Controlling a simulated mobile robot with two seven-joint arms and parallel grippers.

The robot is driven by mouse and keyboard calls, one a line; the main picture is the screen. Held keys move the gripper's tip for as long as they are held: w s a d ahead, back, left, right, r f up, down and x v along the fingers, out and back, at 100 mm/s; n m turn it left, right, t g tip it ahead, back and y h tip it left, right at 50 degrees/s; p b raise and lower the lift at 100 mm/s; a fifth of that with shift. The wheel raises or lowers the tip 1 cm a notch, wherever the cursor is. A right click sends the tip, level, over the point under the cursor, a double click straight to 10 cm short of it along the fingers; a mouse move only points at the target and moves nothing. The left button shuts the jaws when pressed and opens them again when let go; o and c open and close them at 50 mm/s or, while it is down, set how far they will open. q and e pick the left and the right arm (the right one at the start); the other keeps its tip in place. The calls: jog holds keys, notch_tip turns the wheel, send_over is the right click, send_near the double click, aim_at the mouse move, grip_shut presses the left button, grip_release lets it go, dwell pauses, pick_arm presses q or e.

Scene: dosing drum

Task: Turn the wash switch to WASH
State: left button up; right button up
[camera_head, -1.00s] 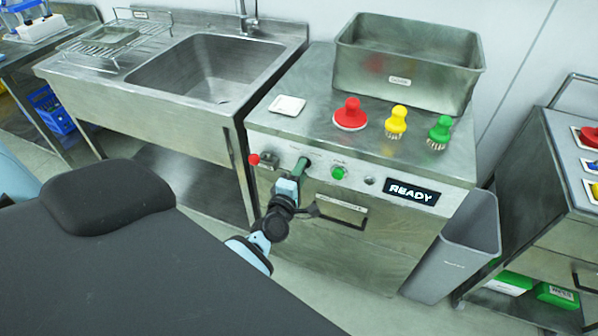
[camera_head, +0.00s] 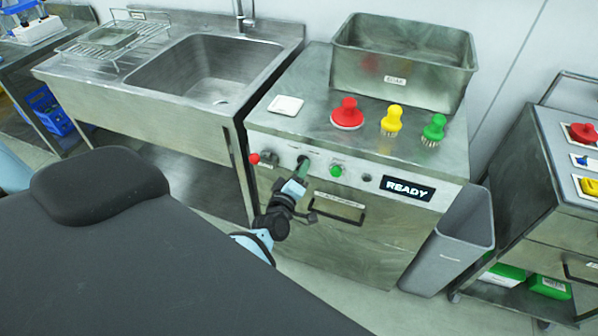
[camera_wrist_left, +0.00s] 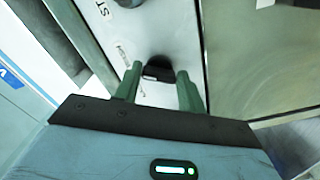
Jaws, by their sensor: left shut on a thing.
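The wash switch is a small black knob (camera_wrist_left: 158,68) on the light front panel of the steel machine. In the wrist view it sits between the two green fingers of my left gripper (camera_wrist_left: 160,86), which is shut on it. In the head view my left gripper (camera_head: 302,168) reaches the panel from below, and its fingers mostly hide the knob. The lettering beside the knob is too blurred to read, so its setting cannot be told. My right gripper is out of view.
On the same panel are a red knob (camera_head: 254,158), a green button (camera_head: 336,171) and a display (camera_head: 408,190) reading READY. A drawer handle (camera_head: 338,208) is just below. Brushes and a steel bin (camera_head: 405,70) stand on top. A grey waste bin (camera_head: 455,240) is at the right.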

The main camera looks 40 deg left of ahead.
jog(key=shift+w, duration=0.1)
pick_arm(q)
jog(key=o, duration=1)
jog(key=shift+s, duration=0.1)
jog(key=shift+v, duration=3.85)
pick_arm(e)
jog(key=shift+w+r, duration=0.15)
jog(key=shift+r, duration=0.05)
pick_arm(q)
jog(key=shift+d, duration=0.1)
